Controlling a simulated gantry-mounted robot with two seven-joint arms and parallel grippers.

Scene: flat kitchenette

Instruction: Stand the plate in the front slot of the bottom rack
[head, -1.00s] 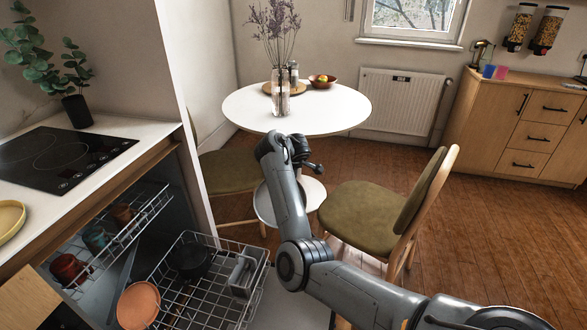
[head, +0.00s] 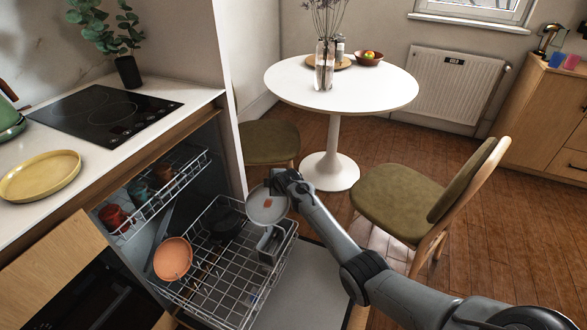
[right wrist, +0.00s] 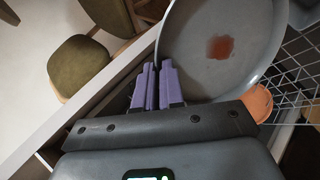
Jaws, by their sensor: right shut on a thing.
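A grey plate (head: 264,207) with a reddish stain is held up over the far side of the pulled-out bottom rack (head: 222,292). My right gripper (head: 284,184) is shut on its rim. In the right wrist view the plate (right wrist: 190,55) fills the upper middle, with its stained face showing, and the purple fingers (right wrist: 153,85) pinch its edge. The plate appears clear of the wires, though its lower edge is close to the grey cutlery basket (head: 270,246). My left gripper is in neither current view.
An orange plate (head: 173,259) leans at the rack's left and a dark pot (head: 224,222) sits at its back. Cups (head: 138,191) stand in the upper rack. The open door (head: 305,285) lies right of the bottom rack. A chair (head: 400,208) stands farther right.

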